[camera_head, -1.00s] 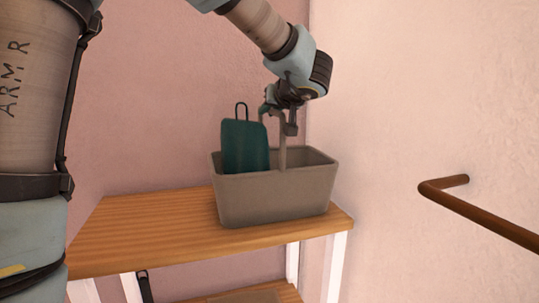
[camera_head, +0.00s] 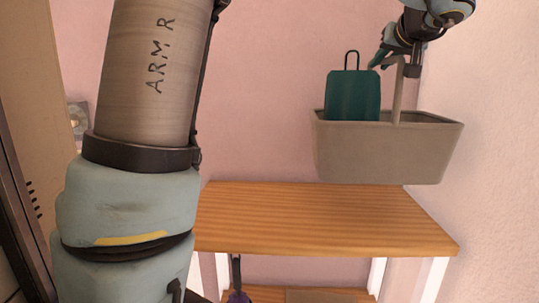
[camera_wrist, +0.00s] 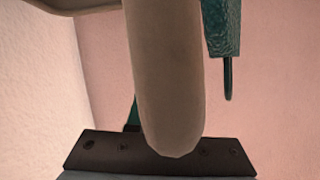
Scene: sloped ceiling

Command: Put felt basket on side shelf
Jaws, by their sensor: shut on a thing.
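The felt basket (camera_head: 385,155) is a grey-brown open box with a tall handle. A dark teal bag-like item (camera_head: 352,96) with a wire loop stands up out of it. My gripper (camera_head: 408,66), at the upper right of the head view, is shut on the basket's handle. The handle (camera_wrist: 165,80) fills the middle of the wrist view. The basket hangs level, above the right back part of a wooden-topped shelf unit (camera_head: 290,215), and looks clear of it. I cannot tell whether this is the side shelf. The inside of the basket is mostly hidden.
The shelf's top board is bare. A lower board (camera_head: 340,295) holds a flat brownish thing, and a dark strap with a purple end (camera_head: 238,280) hangs at its left. A pink wall stands behind, a pale wall at right. My arm blocks the left.

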